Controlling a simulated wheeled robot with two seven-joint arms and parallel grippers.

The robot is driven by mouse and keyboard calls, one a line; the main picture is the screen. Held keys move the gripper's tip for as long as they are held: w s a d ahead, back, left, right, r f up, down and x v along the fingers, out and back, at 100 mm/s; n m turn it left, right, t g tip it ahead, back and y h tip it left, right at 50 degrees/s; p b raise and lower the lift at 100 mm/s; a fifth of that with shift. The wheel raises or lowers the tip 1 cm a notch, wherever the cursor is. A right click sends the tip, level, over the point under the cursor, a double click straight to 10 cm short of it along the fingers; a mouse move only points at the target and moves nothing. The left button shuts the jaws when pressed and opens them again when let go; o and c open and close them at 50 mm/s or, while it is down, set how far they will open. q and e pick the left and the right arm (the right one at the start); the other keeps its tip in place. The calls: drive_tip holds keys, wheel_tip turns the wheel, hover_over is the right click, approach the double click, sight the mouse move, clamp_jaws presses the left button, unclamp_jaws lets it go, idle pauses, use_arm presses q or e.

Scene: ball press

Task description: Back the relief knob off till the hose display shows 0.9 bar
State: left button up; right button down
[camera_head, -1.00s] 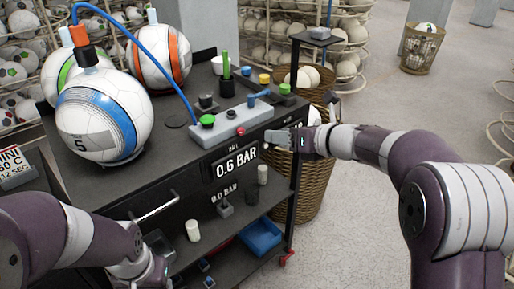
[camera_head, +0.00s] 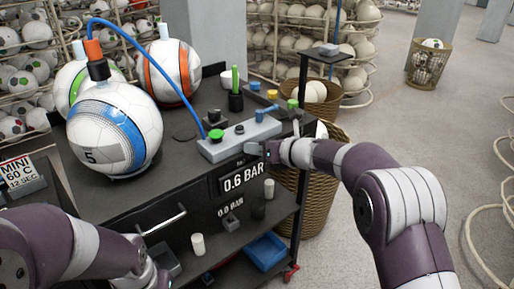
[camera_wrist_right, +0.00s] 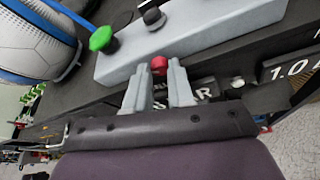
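The grey valve block (camera_head: 222,149) lies along the cart's front edge; a green knob (camera_head: 216,134) and a black knob stand on top. The red knob (camera_wrist_right: 159,65) is on its front face, at the fingertips of my right gripper (camera_wrist_right: 158,72) in the right wrist view. The fingers are spread on either side, with no clear contact. In the head view this gripper (camera_head: 250,148) hides the knob. A front display (camera_head: 243,181) reads 0.6 BAR. Another display (camera_wrist_right: 292,68), cut off in the right wrist view, begins 1.0. My left gripper (camera_head: 160,268) is low at left, its fingers unclear.
Large footballs (camera_head: 118,128) stand on the cart's left, with a blue hose (camera_head: 160,65) arching to the block. A green pen in a black cup and coloured knobs are behind the block. A wicker basket (camera_head: 318,205) stands right of the cart. Floor at right is mostly clear.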

drive_tip(key=shift+s+a+n+t+h+b, duration=0.15)
drive_tip(key=shift+n+t+h+b, duration=0.3)
drive_tip(key=shift+n+h+b, duration=1.15)
drive_tip(key=shift+s+a+n+t+y+b, duration=0.15)
drive_tip(key=shift+n+t+b, duration=0.5)
drive_tip(key=shift+b, duration=2.1)
drive_tip(key=shift+w, duration=0.1)
drive_tip(key=c, duration=1)
unclamp_jaws()
drive_tip(key=shift+o, duration=0.2)
drive_tip(key=v, duration=1.2)
drive_tip(key=shift+s+d+r, duration=0.2)
